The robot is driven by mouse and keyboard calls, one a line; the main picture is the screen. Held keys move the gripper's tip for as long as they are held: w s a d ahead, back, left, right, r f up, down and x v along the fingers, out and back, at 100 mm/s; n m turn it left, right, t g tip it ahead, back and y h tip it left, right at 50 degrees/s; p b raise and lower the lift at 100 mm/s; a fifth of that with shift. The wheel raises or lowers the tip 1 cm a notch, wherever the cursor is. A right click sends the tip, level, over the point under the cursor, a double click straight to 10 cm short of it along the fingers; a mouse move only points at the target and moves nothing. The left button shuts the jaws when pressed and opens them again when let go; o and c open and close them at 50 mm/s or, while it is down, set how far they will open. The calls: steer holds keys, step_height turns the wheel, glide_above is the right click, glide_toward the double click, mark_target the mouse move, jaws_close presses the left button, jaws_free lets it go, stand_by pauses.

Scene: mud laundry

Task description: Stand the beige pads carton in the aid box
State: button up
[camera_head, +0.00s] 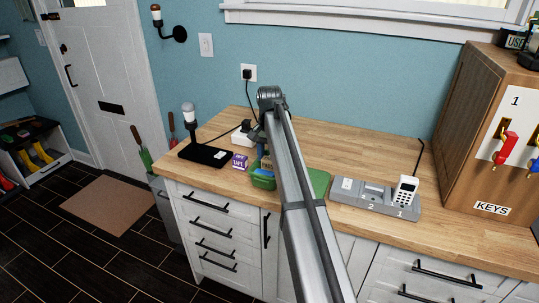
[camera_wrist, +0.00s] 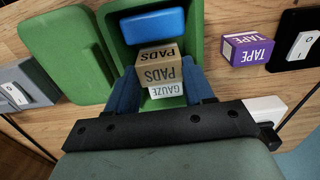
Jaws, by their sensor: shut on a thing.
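The beige pads carton (camera_wrist: 160,73) sits between the blue fingertips of my gripper (camera_wrist: 163,88) in the wrist view, and the gripper is shut on it. The carton is over or inside the green aid box (camera_wrist: 197,48); its depth and its contact with the floor cannot be told. A blue item (camera_wrist: 154,25) lies in the box beyond the carton. A white gauze carton (camera_wrist: 167,92) shows on the near side of the pads carton.
A purple tape carton (camera_wrist: 247,47) stands on the counter beside the box. The green lid (camera_wrist: 62,50) lies on the other side. A wooden key cabinet (camera_head: 470,100) stands at right.

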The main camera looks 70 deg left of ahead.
steer(key=o, duration=0.9)
steer(key=c, duration=0.4)
steer(key=shift+r, duration=0.15)
steer(key=shift+r, duration=3.85)
